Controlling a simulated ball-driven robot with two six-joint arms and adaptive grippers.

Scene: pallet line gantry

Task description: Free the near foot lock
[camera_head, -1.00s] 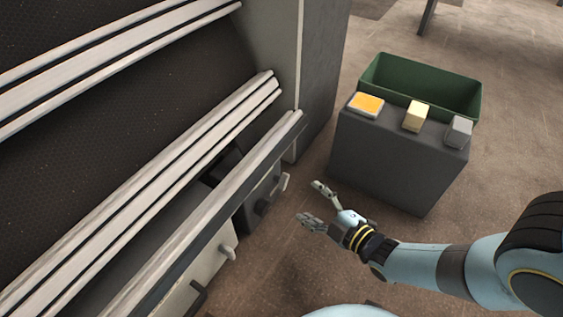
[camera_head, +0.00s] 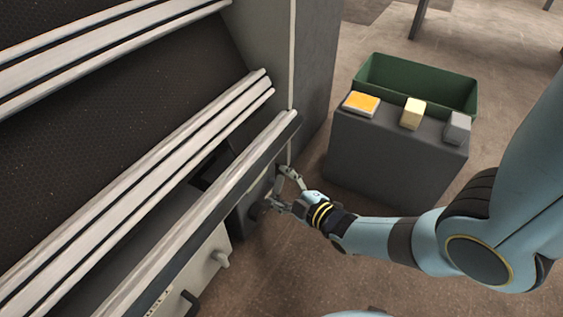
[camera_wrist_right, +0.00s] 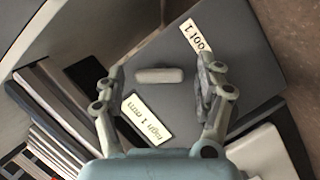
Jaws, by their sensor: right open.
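My right gripper (camera_head: 276,190) is open at the front of a dark box (camera_head: 245,215) below the rail. In the right wrist view, a pale, rounded lock handle (camera_wrist_right: 160,75) on a grey panel (camera_wrist_right: 235,55) lies between the open fingers, with a gap on each side. A label reading "foot 1" (camera_wrist_right: 196,38) sits above it, and another label (camera_wrist_right: 147,119) sits below, its text hard to read. In the head view my fingers hide most of this handle. My left gripper is not in view.
A pale knob (camera_head: 221,258) and a dark handle (camera_head: 190,301) stick out nearer along the rail (camera_head: 215,205). A green bin (camera_head: 420,82) is behind.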

